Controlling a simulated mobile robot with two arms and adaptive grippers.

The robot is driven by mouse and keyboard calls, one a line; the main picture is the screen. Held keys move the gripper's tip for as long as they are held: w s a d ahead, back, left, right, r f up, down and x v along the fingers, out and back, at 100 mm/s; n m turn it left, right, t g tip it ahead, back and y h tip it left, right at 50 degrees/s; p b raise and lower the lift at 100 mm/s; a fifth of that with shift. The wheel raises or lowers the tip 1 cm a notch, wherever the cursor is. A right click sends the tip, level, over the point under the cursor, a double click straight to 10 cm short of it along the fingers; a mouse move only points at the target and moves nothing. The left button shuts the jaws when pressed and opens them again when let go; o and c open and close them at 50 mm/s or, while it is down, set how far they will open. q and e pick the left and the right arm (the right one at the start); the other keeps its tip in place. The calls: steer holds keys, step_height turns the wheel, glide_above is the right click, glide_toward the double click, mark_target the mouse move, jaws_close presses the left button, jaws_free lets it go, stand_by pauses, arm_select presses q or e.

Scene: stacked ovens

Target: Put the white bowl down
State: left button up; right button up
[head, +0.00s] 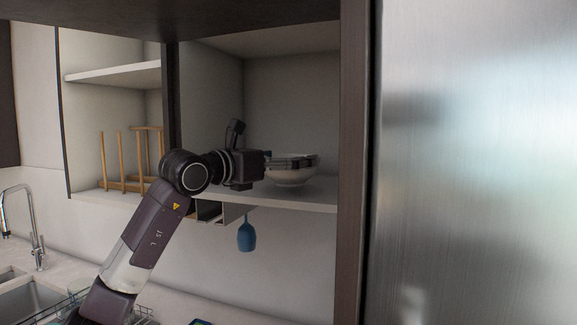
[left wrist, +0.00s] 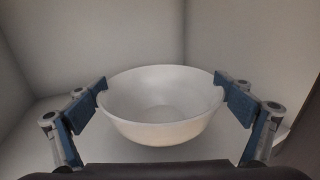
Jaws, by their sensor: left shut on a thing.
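The white bowl (head: 292,178) is upright inside the open cupboard compartment on the right, at the height of the cupboard's bottom shelf (head: 312,199). Its base is at or just above the shelf surface; I cannot tell whether it touches. My left gripper (head: 290,162) reaches in from the left and is shut on the bowl. In the left wrist view, the empty bowl (left wrist: 160,132) sits between the two blue finger pads, which meet its rim on both sides. My right gripper is not in view.
A dark upright panel and a steel fridge door (head: 475,160) bound the compartment on the right. A wooden rack (head: 125,185) stands in the left compartment. A sink tap (head: 35,220) is at the left.

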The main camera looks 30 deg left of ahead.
arm_select(q)
steer(key=shift+s+a+f, duration=0.15)
steer(key=shift+s+f, duration=0.05)
steer(key=shift+f, duration=0.25)
steer(key=shift+s+a+f, duration=0.15)
steer(key=shift+f, duration=0.15)
steer(key=o, duration=1)
steer(key=shift+f, duration=0.1)
steer(key=shift+o, duration=0.2)
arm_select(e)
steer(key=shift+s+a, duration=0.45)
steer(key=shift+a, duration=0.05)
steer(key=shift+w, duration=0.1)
